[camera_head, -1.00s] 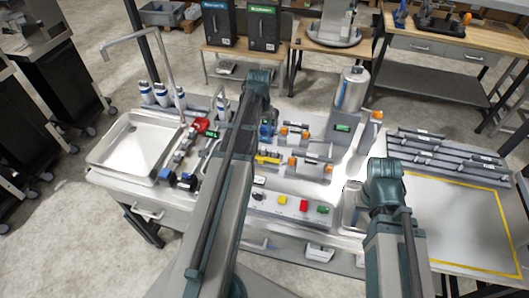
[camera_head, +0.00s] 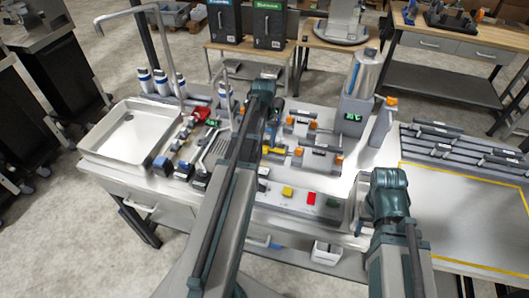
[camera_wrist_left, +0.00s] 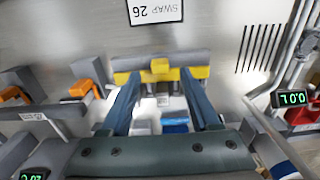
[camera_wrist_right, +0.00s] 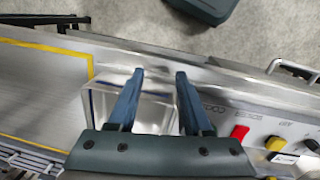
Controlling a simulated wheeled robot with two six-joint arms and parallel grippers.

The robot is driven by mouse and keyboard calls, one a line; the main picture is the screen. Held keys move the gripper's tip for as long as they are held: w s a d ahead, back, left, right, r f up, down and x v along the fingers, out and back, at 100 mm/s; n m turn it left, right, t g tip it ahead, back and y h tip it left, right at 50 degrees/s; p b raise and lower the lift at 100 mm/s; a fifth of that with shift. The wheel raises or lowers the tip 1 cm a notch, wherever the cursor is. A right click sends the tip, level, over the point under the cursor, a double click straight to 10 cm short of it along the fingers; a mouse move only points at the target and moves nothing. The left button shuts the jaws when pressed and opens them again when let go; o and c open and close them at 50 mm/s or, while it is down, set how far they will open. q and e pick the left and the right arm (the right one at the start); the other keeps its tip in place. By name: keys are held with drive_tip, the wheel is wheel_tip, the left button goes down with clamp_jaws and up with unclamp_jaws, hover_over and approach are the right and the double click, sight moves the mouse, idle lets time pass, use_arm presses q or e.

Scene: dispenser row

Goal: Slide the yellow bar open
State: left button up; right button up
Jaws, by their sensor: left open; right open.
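The yellow bar (camera_wrist_left: 199,73) lies crosswise in the left wrist view, with a grey strip along its far side and a small yellow tab at its middle. In the head view, part of the yellow bar (camera_head: 275,150) shows just right of my left forearm; the rest is hidden. My left gripper (camera_wrist_left: 159,74) is open, its fingertips overlapping the bar's near edge on either side of the tab. I cannot tell whether they touch it. My right gripper (camera_wrist_right: 160,73) is open and empty over a small clear bin (camera_wrist_right: 155,112), away from the bar.
Orange-tipped grey fixtures (camera_head: 318,160) stand right of the bar. A panel with a red button (camera_head: 311,199) and a yellow button (camera_head: 287,191) is in front. A metal cylinder (camera_head: 362,72) stands behind right, and a sink tray (camera_head: 92,155) is left. The yellow-outlined mat (camera_head: 465,215) is clear.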

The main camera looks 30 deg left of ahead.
sight(265, 148)
use_arm(q)
drive_tip(key=shift+f+b, duration=0.85)
drive_tip(key=shift+f, duration=0.5)
use_arm(e)
drive_tip(key=shift+f, duration=1.35)
drive_tip(key=shift+r, duration=0.1)
use_arm(q)
clamp_jaws()
